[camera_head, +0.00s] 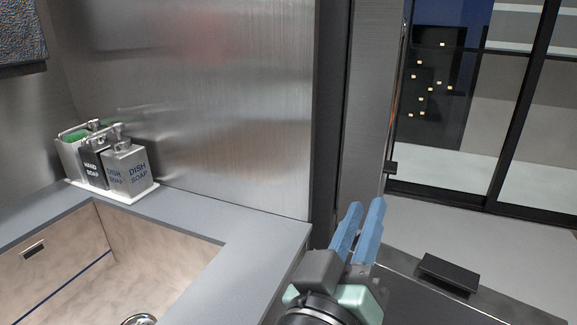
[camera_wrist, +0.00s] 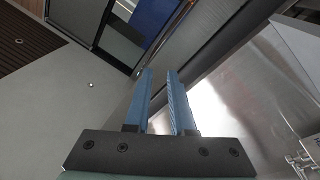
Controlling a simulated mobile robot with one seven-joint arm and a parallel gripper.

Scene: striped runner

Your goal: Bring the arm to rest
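My gripper (camera_head: 366,203) is at the lower middle of the head view, raised beside the counter's right corner. Its two blue fingers point up and away, toward the glass doors. In the wrist view, the gripper (camera_wrist: 160,74) shows a narrow gap between the fingers with nothing in it. It is open and empty, and I see no contact between the fingers and anything. Most of my arm is out of view.
A grey counter (camera_head: 255,232) surrounds a beige sink (camera_head: 160,262) at left. Soap dispensers (camera_head: 128,170) stand on a white tray (camera_head: 132,196) by the steel wall (camera_head: 230,100). Glass doors (camera_head: 450,100) are at right. A brown striped surface (camera_wrist: 25,40) shows in the wrist view.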

